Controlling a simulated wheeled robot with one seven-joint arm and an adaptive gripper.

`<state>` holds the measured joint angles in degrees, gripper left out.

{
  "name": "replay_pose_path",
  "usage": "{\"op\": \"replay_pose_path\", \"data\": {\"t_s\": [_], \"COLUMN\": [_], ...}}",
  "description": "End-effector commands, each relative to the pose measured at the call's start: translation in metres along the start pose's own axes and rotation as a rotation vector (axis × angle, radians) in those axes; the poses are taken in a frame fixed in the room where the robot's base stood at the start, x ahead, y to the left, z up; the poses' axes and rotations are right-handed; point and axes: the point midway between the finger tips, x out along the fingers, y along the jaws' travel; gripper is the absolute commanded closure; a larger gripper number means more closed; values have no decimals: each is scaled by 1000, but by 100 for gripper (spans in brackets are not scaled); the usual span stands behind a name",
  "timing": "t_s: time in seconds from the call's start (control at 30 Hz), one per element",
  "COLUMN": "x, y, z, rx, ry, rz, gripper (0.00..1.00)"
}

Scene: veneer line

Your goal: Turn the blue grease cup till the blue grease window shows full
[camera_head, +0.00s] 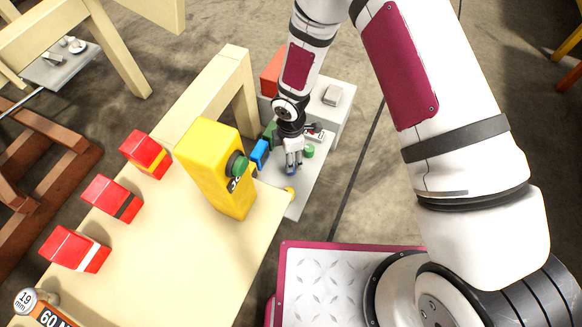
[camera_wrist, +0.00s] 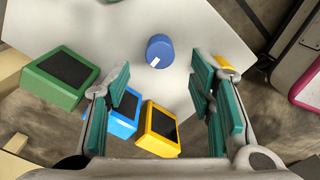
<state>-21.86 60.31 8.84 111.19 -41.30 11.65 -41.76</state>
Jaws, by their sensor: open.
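The blue grease cup (camera_wrist: 159,48) is a round blue knob with a white mark at its lower left rim in the wrist view. It stands on a pale grey plate (camera_wrist: 215,25). My gripper (camera_wrist: 160,70) is open, with its teal-padded fingers apart to left and right. The cup shows between and beyond the fingertips, apart from both pads. The blue grease window (camera_wrist: 126,113) is a blue box with a dark face, partly hidden by the left finger. In the head view my gripper (camera_head: 292,165) is low over the plate, near the blue window box (camera_head: 259,152).
A green window (camera_wrist: 58,78) and a yellow window (camera_wrist: 160,128) flank the blue one. A green cup (camera_head: 309,151) and a yellow cup (camera_head: 290,193) stand nearby. A tall yellow box (camera_head: 215,170) with a green button stands on the table to the left.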

Motion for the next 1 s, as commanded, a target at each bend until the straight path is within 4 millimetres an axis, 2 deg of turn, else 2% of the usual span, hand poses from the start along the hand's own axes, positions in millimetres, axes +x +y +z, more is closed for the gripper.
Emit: {"op": "replay_pose_path", "data": {"t_s": [0.03,0.1,0.3,0.5,0.8,0.87,1.0], "x": [14,27,57,69,70,70,70], "y": [-1,0,0,0,0,0,0], "z": [0,0,0,0,0,0,0], "rx": [-2,0,0,1,1,1,1], "ry": [-1,-1,0,-1,0,0,0], "rz": [-3,-1,-1,0,0,0,0], "gripper": [51,51,51,51,51,62,94]}}
